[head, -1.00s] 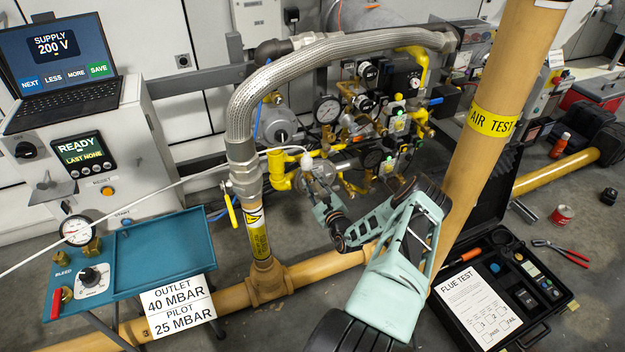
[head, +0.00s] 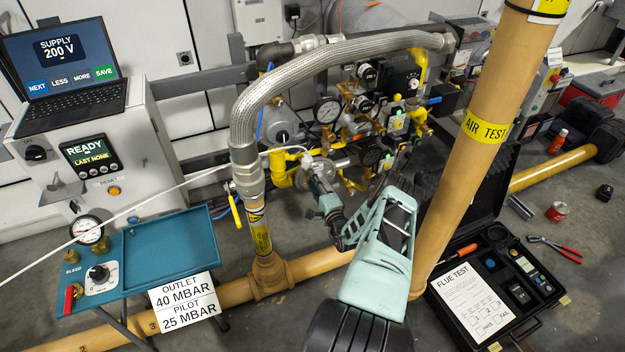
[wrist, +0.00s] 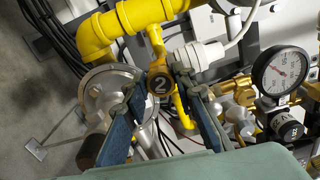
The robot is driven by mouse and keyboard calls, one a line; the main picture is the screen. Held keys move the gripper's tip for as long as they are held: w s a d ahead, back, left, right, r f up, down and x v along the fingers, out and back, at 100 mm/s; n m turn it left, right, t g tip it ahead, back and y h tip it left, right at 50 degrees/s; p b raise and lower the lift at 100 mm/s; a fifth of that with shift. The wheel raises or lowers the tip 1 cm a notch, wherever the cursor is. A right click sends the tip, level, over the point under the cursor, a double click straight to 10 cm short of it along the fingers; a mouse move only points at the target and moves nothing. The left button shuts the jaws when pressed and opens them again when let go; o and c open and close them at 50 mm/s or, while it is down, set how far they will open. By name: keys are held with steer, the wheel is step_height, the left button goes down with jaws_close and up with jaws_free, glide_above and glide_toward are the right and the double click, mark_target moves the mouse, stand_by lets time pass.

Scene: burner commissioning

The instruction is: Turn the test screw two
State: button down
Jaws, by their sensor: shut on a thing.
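Test screw two (wrist: 160,82) is a round brass head marked "2", just below the yellow elbow pipe in the wrist view. My gripper (wrist: 161,80) has its two blue fingers on either side of the screw head, shut on it. In the head view my gripper (head: 311,163) reaches in at the pipework beside the yellow pipe. The screw is too small and too covered to make out there.
A white fitting with a cable (wrist: 200,55) sits close right of the fingers. A pressure gauge (wrist: 280,72) is further right. The tall tan AIR TEST pipe (head: 470,150) stands right of my arm. A braided hose (head: 300,60) arches above. The teal tray (head: 165,245) stands left.

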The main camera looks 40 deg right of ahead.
steer(key=shift+n+p, duration=0.75)
steer(key=shift+n, duration=3.15)
steer(key=c, duration=1.6)
jaws_free()
steer(key=shift+f, duration=0.1)
steer(key=v, duration=1.2)
